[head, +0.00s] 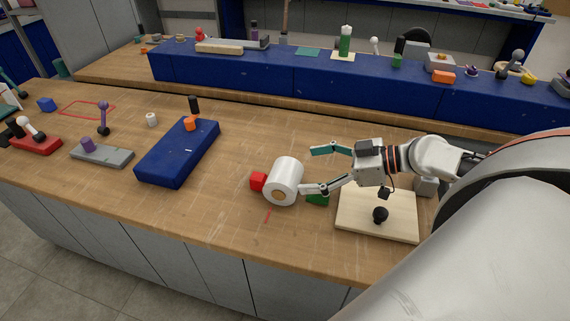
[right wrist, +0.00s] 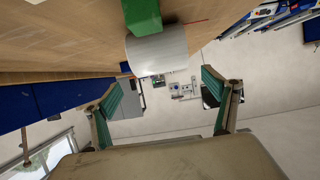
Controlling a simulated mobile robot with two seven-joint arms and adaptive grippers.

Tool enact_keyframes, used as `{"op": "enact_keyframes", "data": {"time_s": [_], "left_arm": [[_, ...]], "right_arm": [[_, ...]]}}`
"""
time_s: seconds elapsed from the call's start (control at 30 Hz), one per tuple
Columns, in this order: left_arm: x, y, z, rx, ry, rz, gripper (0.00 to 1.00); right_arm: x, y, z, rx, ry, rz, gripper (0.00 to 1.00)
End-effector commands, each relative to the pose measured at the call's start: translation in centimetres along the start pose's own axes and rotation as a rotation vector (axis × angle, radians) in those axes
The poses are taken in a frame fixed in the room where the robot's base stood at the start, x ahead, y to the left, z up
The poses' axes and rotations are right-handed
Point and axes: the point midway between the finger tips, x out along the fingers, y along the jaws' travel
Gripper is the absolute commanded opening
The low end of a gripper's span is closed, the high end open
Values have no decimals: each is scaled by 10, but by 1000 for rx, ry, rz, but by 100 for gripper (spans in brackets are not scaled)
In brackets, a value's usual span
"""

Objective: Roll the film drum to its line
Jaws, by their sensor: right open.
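The white film drum (head: 285,180) lies on its side on the wooden table, with a tan core showing in its near end. It also shows in the right wrist view (right wrist: 158,52). A red block (head: 258,181) sits close against its left side, and a green block (head: 317,200) is at its right, partly hidden by my finger. A short red line (head: 267,216) is marked on the table in front and left of the drum. My right gripper (head: 312,169) is open and empty, fingers toward the drum's right side; contact cannot be told. My left gripper is out of view.
A light board (head: 350,222) with a black knob (head: 380,214) lies under my right arm. A blue slab (head: 160,166) with an orange piece is left of the drum. Several small items stand further left. The table between slab and red block is clear.

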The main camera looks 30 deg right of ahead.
Motion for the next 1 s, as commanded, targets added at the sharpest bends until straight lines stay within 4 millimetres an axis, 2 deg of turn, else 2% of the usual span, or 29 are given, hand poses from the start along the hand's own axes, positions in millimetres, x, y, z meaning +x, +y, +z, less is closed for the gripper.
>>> {"op": "enact_keyframes", "data": {"time_s": [0.6, 1.0], "left_arm": [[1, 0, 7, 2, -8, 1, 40], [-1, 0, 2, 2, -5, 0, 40]], "right_arm": [[53, 1, -2, -2, 3, 1, 86], [75, 1, 0, 1, 1, 2, 86]]}}
